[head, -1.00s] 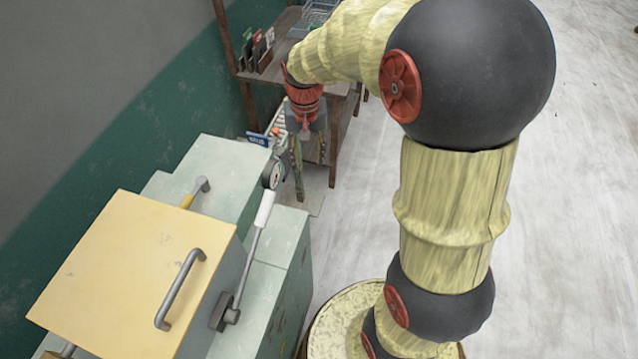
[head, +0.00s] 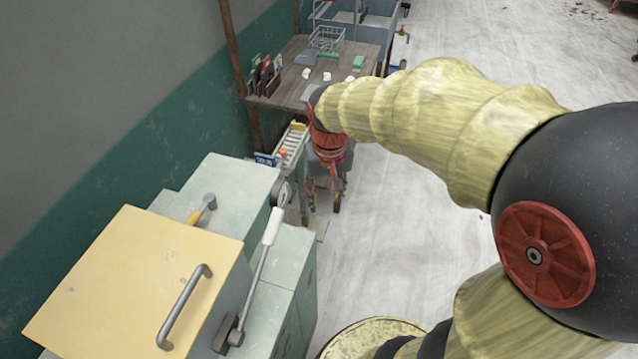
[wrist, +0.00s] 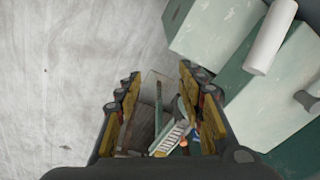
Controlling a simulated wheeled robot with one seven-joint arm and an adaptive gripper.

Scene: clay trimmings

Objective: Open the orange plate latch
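My gripper (head: 322,200) hangs fingers-down in the head view, beyond the pale green cabinets and beside the table. In the wrist view my gripper (wrist: 160,76) has its two yellow-and-dark fingers wide apart, with nothing held between them. A small orange piece (head: 284,152) shows by a pale slatted rack (head: 293,142) in the head view. An orange spot also shows between the fingers in the wrist view (wrist: 184,142). I cannot tell whether this is the orange plate latch; no latch plate is clearly seen.
A yellow-topped box (head: 125,275) with a grey handle stands at the front left. A white-gripped lever (head: 272,226) rises beside it on the pale green cabinet (head: 235,185). A wooden table (head: 290,97) with small items stands behind. Open floor (head: 450,60) lies to the right.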

